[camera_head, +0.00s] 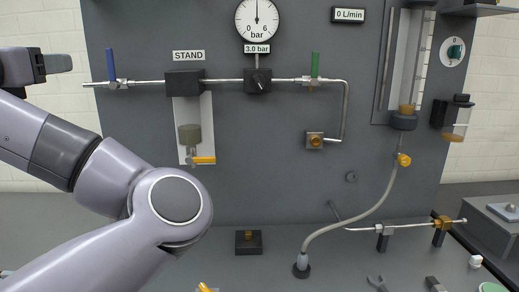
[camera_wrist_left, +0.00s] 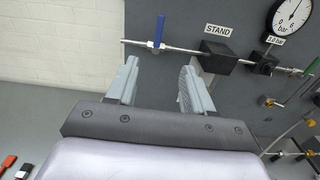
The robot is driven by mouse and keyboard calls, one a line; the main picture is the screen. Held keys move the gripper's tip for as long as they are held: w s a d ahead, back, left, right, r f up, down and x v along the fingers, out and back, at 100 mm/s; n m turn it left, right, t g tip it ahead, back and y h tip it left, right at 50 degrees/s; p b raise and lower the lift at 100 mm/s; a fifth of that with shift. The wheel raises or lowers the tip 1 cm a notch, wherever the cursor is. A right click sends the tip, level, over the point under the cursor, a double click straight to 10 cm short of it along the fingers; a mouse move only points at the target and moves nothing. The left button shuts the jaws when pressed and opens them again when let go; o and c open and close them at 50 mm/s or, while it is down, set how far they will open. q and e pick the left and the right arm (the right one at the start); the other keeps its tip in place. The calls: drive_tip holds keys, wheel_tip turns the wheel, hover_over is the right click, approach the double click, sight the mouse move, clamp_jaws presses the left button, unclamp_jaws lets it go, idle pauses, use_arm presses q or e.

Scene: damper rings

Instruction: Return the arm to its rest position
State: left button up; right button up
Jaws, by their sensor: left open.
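My left arm comes in from the left in the head view, with its elbow low in the picture. My left gripper (camera_head: 54,65) is at the upper left, partly cut off by the picture edge. In the left wrist view my left gripper (camera_wrist_left: 158,82) is open, its two fingers wide apart with nothing between them. The pipe with the blue valve handle (camera_head: 110,64) lies beyond the fingers; the handle also shows in the left wrist view (camera_wrist_left: 159,30). My right gripper is in neither view.
The grey panel (camera_head: 270,140) carries a pressure gauge (camera_head: 257,18), a green valve handle (camera_head: 315,64) and a grey hose (camera_head: 360,215). A black block (camera_head: 249,242) and small parts stand on the bench below. A red-handled tool (camera_wrist_left: 8,162) lies at the wrist view's lower left.

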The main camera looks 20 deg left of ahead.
use_arm(q)
drive_tip(key=w+d+f+m+g, duration=0.1)
drive_tip(key=d+f+m+g, duration=0.25)
drive_tip(key=f+m, duration=0.9)
drive_tip(key=w+d+f+m+g, duration=0.1)
drive_tip(key=d+f+m+g, duration=0.25)
drive_tip(key=f+m, duration=0.9)
drive_tip(key=s+d+f+m+h, duration=0.1)
drive_tip(key=s+d+f+m, duration=0.1)
drive_tip(key=f, duration=0.4)
drive_tip(key=s+d+f+m+g+h, duration=0.1)
drive_tip(key=s+d+f+m, duration=0.1)
drive_tip(key=f, duration=0.4)
drive_tip(key=s+d+f+m+g+h, duration=0.1)
drive_tip(key=s+d+f+m, duration=0.2)
drive_tip(key=f, duration=0.4)
drive_tip(key=shift+d, duration=0.55)
drive_tip(key=s+d+f+m+g+h, duration=0.1)
drive_tip(key=s+d+f+m+g, duration=0.1)
drive_tip(key=s+d+f+m, duration=0.45)
drive_tip(key=s+d+f+m+g+h, duration=0.25)
drive_tip(key=s+f, duration=0.25)
drive_tip(key=s, duration=0.4)
drive_tip(key=w+d+f+t+h, duration=0.1)
drive_tip(key=w+d+f+t, duration=0.1)
drive_tip(key=w+f+t, duration=0.4)
wheel_tip(320, 180, down, 3)
drive_tip(key=shift+w+r+m+t, duration=0.15)
drive_tip(key=shift+w+m+t, duration=0.15)
drive_tip(key=shift+t, duration=0.15)
